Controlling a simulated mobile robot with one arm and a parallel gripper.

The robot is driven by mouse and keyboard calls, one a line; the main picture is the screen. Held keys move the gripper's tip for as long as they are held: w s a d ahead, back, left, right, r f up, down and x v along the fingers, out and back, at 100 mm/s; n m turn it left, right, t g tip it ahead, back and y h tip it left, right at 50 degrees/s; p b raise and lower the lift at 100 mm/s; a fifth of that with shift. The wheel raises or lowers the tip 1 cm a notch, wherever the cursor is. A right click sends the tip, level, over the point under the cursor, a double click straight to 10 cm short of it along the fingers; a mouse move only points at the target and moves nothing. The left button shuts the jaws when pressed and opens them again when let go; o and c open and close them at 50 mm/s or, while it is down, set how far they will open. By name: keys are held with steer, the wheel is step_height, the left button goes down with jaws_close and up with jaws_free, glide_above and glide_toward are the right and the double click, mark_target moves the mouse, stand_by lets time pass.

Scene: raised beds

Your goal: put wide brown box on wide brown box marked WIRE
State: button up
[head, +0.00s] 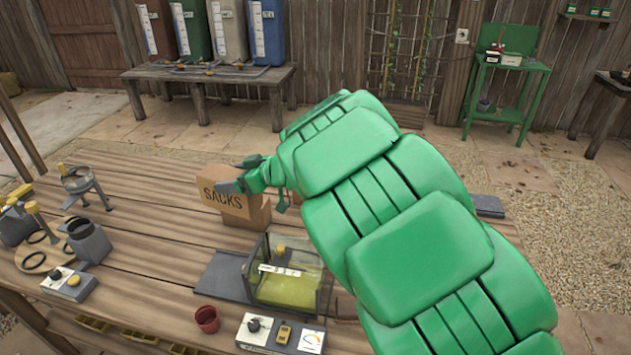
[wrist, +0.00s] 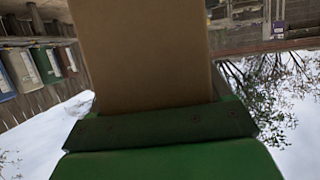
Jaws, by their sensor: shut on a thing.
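A brown box marked SACKS (head: 222,202) is at the far middle of the wooden table. My gripper (head: 241,181) is shut on it from the right; the fingertips are small and partly hidden. In the wrist view the held box (wrist: 145,55) is a plain brown face rising from the dark green gripper base (wrist: 165,125). A second brown box (head: 259,216) shows just behind and below the held one, mostly covered by it. I cannot tell whether the two touch. No WIRE marking is visible; any label on the second box is hidden.
A clear-lidded case (head: 285,275), a red cup (head: 207,320) and a control panel (head: 281,333) stand nearer on the table (head: 150,245). Metal pots and a round stand (head: 80,183) are at left. My green arm covers the table's right side.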

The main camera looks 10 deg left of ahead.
steer(key=w+d+r+m+t, duration=0.1)
steer(key=w+d+r, duration=0.1)
steer(key=w+d, duration=0.35)
steer(key=w+d+r+m+t+h, duration=0.1)
steer(key=w+d, duration=0.2)
steer(key=d, duration=0.6)
steer(key=w+d+r+m+t, duration=0.1)
steer(key=w+d+r, duration=0.1)
steer(key=w+d, duration=0.35)
steer(key=w+a+f, duration=0.1)
steer(key=w+f, duration=0.3)
steer(key=w+a+f, duration=0.1)
steer(key=w+f, duration=0.3)
steer(key=w+a+f, duration=0.1)
steer(key=w+f, duration=0.3)
steer(key=f, duration=0.1)
steer(key=shift+a+f, duration=0.1)
steer(key=shift+a, duration=0.1)
steer(key=o, duration=1.1)
steer(key=shift+s, duration=0.1)
